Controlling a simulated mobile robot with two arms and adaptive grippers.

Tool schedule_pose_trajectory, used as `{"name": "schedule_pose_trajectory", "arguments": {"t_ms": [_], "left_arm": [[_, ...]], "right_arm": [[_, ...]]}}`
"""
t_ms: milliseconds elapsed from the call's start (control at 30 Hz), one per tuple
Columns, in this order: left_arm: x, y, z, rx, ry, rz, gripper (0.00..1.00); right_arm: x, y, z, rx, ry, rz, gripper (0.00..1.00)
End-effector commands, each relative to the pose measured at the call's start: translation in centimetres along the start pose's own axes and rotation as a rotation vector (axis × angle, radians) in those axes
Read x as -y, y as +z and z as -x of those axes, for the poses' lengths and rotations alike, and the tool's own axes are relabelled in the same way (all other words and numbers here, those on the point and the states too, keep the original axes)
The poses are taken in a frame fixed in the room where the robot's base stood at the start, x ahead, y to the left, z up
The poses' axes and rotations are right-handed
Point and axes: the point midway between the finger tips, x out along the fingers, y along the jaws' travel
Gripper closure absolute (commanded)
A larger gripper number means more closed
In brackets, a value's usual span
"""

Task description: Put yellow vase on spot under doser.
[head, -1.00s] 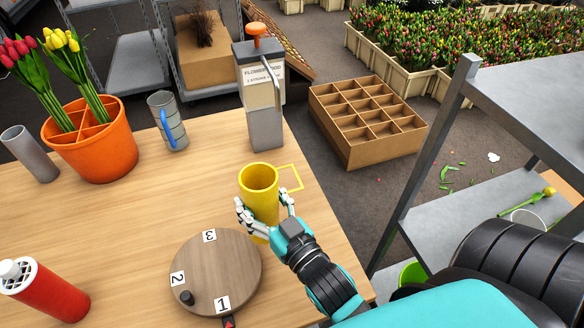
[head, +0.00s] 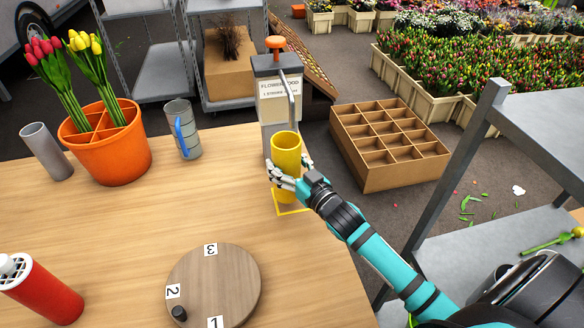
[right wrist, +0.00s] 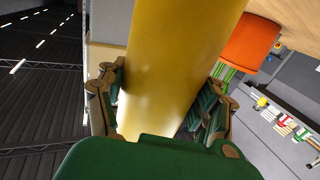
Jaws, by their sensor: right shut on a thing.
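The yellow vase (head: 286,152) is upright in front of the doser (head: 268,110), a grey and white dispenser with an orange knob and a spout. My right gripper (head: 290,180) is shut on the vase's lower part, coming from the right. The spot, a yellow outline (head: 293,211) on the table, shows around the vase's foot, partly hidden by it. I cannot tell whether the foot touches the table. In the right wrist view the vase (right wrist: 170,70) fills the middle between the fingers (right wrist: 160,105). My left gripper is out of view.
A round wooden disc (head: 222,285) with number tags lies on the near table. An orange bucket (head: 115,160) of tulips, a grey cup with blue handle (head: 184,130), a grey tube (head: 45,150) and a red bottle (head: 42,292) stand left. The middle table is clear.

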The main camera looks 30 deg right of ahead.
Motion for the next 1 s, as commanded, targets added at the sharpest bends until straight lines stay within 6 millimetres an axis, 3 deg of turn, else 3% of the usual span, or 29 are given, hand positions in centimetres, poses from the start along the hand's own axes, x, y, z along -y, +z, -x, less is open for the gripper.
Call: {"name": "schedule_pose_trajectory", "arguments": {"t_ms": [200,500,867,900,1000], "left_arm": [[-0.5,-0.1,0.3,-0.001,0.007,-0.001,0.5],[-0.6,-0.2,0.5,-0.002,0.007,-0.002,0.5],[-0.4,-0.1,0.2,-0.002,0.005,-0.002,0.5],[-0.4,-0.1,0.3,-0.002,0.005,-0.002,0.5],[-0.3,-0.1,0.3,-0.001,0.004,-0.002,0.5]], "right_arm": [[-2.1,0.2,-0.6,-0.004,-0.001,0.0,0.8],[-2.1,3.5,-0.6,-0.004,-0.001,-0.002,0.8],[-2.1,4.0,-0.6,-0.003,-0.002,0.0,0.8],[-2.1,4.0,-0.6,0.0,-0.001,0.0,0.3],[-2.1,4.0,-0.6,0.0,-0.001,-0.001,0.17]]}}
